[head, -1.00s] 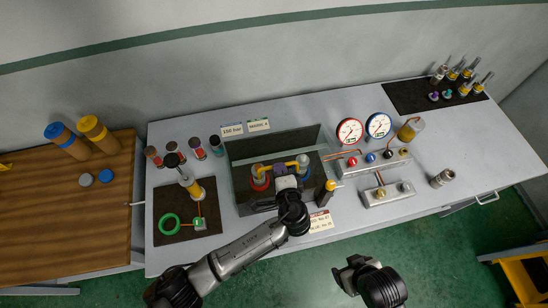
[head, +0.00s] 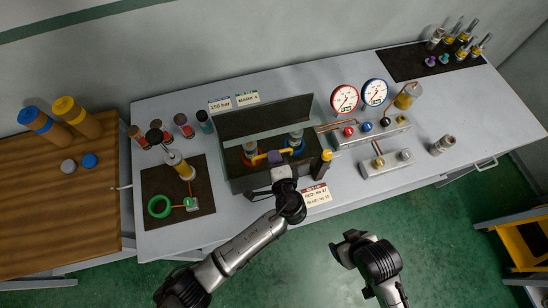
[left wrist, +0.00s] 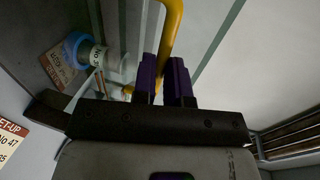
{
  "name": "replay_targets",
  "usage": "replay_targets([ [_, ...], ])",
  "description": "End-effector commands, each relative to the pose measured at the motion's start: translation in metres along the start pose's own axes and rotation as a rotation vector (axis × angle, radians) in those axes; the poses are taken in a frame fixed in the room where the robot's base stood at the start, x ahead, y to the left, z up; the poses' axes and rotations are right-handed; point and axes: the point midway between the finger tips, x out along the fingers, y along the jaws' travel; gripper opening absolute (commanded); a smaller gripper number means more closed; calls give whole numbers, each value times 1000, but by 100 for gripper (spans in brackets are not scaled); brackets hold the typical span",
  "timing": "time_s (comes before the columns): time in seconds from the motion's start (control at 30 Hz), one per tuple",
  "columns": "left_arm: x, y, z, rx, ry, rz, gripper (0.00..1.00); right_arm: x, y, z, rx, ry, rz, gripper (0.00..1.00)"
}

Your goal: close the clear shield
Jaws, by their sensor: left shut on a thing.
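The clear shield is barely visible over the dark vise box (head: 262,182); its yellow handle (head: 259,157) shows best. My left gripper (head: 275,158) is shut on this handle at the front of the box. In the left wrist view the purple fingertips (left wrist: 165,82) close around the yellow bar (left wrist: 171,30), and see-through panel edges show behind it. Two pipe vises, one with a red base (head: 249,152) and one with a blue base (head: 296,140), stand in the box behind the handle. My right gripper (head: 345,243) looks open and empty, apart from the bench's front edge.
A yellow-topped black post (head: 323,163) stands at the box's right front corner, close to the handle. A set-up card (head: 315,195) lies in front. Gauges (head: 345,98) and valve blocks (head: 385,163) stand right. A dark mat (head: 150,185) with a pump lies left.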

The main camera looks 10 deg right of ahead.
Motion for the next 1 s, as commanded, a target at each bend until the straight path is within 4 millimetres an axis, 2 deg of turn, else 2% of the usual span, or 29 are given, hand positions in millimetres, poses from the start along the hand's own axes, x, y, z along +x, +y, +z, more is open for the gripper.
replay_targets([
  [0.03,2,16,5,7,-7,28,0,2,0,0,0,1,0,75],
  [0.17,2,17,6,9,-8,29,0,2,0,0,0,1,0,75],
  [0.2,2,17,6,9,-8,28,17,2,0,0,1,1,-1,75],
  [0.43,2,16,5,10,-8,28,38,2,0,0,1,2,0,75],
  [0.67,-8,15,4,9,-7,27,38,2,0,0,1,2,0,75],
  [0.77,-22,15,3,7,-4,26,38,3,0,0,1,3,0,75],
  [1.0,-71,12,2,4,-1,23,38,6,0,2,1,2,-1,75],
])
